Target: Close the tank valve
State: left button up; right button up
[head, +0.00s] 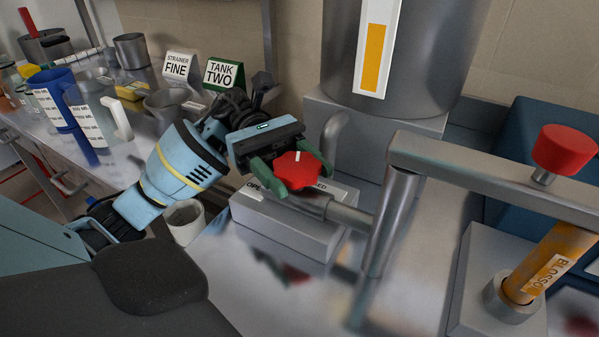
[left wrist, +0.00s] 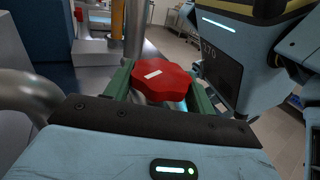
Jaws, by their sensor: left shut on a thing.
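The tank valve has a red lobed knob (head: 297,170) with a white mark on its top. It sits on a grey block (head: 285,228) with a label, partly hidden, in front of the metal tank (head: 410,60). My left gripper (head: 290,175) has its green fingers on either side of the knob and is shut on it. The left wrist view also shows the red knob (left wrist: 161,80) between the green fingers (left wrist: 160,88), with its white mark tilted. My right gripper does not show in these views.
A grey pipe (head: 385,225) and a horizontal arm (head: 490,175) with a red cap (head: 565,148) stand right of the valve. An orange labelled tube (head: 540,265) stands below. A white cup (head: 184,221) is near my left arm. Mugs and signs (head: 222,74) crowd the bench at left.

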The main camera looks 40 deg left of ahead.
pick_arm(q)
jog(key=shift+m+g+y+b, duration=0.5)
jog(key=shift+m+g+b, duration=0.25)
jog(key=shift+g, duration=0.65)
jog(key=shift+m+g, duration=0.25)
jog(key=shift+g, duration=0.05)
jog(key=o, duration=1)
jog(key=shift+w+a, duration=0.1)
